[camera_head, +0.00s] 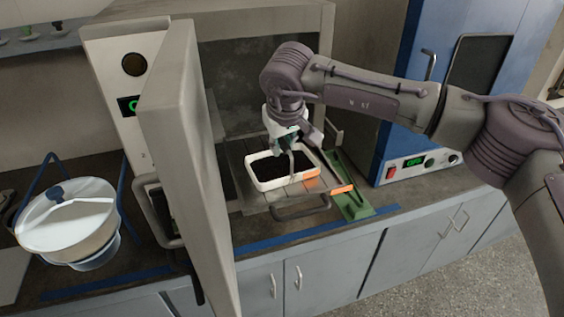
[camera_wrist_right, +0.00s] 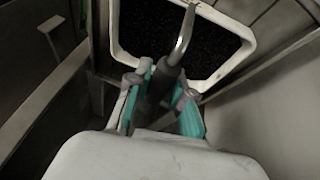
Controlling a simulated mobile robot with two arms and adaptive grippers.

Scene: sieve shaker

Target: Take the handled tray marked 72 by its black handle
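The handled tray (camera_head: 254,182) is a white-rimmed square pan with dark granular contents. It sits on the pulled-out rack in front of the open oven. It also shows at the top of the right wrist view (camera_wrist_right: 204,83). A bent metal rod (camera_wrist_right: 184,35) runs from its black handle (camera_wrist_right: 160,84) over the tray. My right gripper (camera_wrist_right: 160,95) has its teal-padded fingers close together on either side of the handle, shut on it. The gripper (camera_head: 287,142) is above the tray in the head view. I cannot read the number 72. My left gripper is not in view.
The open oven door (camera_head: 190,170) stands left of the rack (camera_head: 283,197). A green base (camera_head: 352,204) lies right of it, beside a blue cabinet (camera_head: 460,60) with a lit display. A white round vessel (camera_head: 65,225) stands at left. Free counter is narrow in front.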

